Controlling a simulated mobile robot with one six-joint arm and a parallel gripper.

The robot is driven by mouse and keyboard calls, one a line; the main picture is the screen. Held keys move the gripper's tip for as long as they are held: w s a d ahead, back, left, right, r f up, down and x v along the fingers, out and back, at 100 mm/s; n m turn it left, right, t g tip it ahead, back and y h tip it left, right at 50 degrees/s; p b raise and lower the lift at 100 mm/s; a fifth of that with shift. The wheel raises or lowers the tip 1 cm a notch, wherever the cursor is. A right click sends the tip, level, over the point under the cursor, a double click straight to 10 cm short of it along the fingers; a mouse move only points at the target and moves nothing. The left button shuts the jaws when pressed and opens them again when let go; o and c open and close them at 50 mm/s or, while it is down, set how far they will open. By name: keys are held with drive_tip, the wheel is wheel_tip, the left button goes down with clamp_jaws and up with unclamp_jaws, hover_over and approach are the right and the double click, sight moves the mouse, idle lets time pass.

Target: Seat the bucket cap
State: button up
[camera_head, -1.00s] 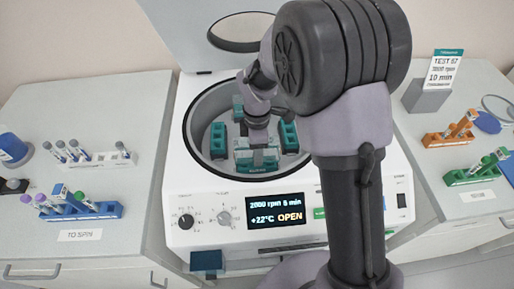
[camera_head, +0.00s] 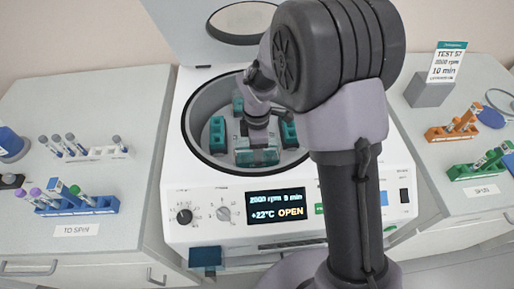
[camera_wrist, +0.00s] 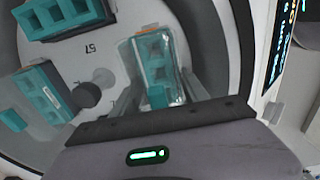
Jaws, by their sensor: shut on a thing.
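A clear bucket cap (camera_wrist: 184,88) with a teal grip is at the front bucket, in the open centrifuge. The front teal bucket (camera_wrist: 155,50) shows through or under the cap in the wrist view. My gripper (camera_head: 257,140) points down into the bowl above this bucket and is shut on the cap. In the head view the cap and bucket overlap as one clear teal block (camera_head: 257,157). I cannot tell whether the cap touches the bucket rim all round. The fingertips are partly hidden.
Other teal buckets (camera_head: 217,134) stand round the rotor, with one at the right (camera_head: 289,133). The bowl rim (camera_head: 187,137) surrounds my gripper, and the raised lid (camera_head: 190,30) stands behind. Tube racks (camera_head: 78,207) are on the left bench and others (camera_head: 455,132) on the right.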

drive_tip(key=shift+f, duration=0.1)
drive_tip(key=shift+f+b, duration=0.6)
drive_tip(key=shift+f, duration=0.3)
drive_tip(key=shift+f, duration=0.1)
drive_tip(key=shift+f, duration=0.35)
drive_tip(key=o, duration=1.4)
wheel_tip(320, 180, up, 18)
drive_tip(key=p, duration=0.6)
drive_tip(key=shift+f+p, duration=0.2)
drive_tip(key=shift+p, duration=0.2)
